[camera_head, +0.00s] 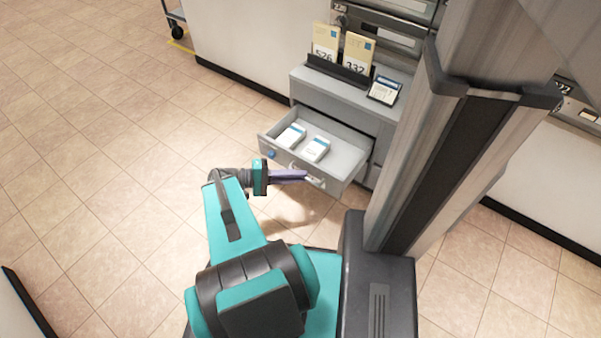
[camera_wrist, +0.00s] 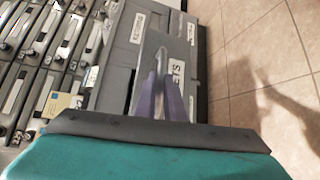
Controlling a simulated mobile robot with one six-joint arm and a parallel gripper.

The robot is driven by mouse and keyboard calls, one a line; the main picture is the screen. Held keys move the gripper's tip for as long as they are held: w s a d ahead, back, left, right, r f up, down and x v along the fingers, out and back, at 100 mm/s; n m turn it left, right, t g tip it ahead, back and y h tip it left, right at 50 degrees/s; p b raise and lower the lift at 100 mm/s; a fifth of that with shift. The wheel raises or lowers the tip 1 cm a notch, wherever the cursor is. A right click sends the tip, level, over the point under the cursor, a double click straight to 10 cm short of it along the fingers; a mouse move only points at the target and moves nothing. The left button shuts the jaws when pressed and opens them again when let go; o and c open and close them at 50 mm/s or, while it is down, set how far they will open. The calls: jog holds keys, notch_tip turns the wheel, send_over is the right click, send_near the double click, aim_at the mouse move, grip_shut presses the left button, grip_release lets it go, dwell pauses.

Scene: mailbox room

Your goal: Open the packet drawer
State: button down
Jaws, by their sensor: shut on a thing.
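The packet drawer (camera_head: 350,164) stands pulled out from the grey cabinet (camera_head: 345,104) in the head view, and two white packets (camera_head: 316,149) lie inside it. Its light bar handle (camera_head: 315,182) is on the front face. My gripper (camera_head: 304,175) is at this handle, with its purple fingers shut on it. In the wrist view the fingers (camera_wrist: 168,98) reach to the handle (camera_wrist: 162,62) on the drawer front, which bears a partly hidden label. The exact contact at the fingertips is small and hard to see.
On the cabinet top stand two yellow numbered envelopes (camera_head: 325,42) in a dark holder and a small keypad device (camera_head: 384,90). Wall mailboxes (camera_head: 390,35) rise behind. A cart wheel (camera_head: 177,32) shows at top left. The tiled floor (camera_head: 100,140) at left is clear.

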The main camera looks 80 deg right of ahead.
jog(key=shift+w, duration=0.1)
dwell(0.4)
jog(key=c, duration=1.8)
grip_release()
jog(key=shift+c, duration=0.2)
jog(key=shift+a, duration=0.1)
jog(key=shift+r, duration=0.1)
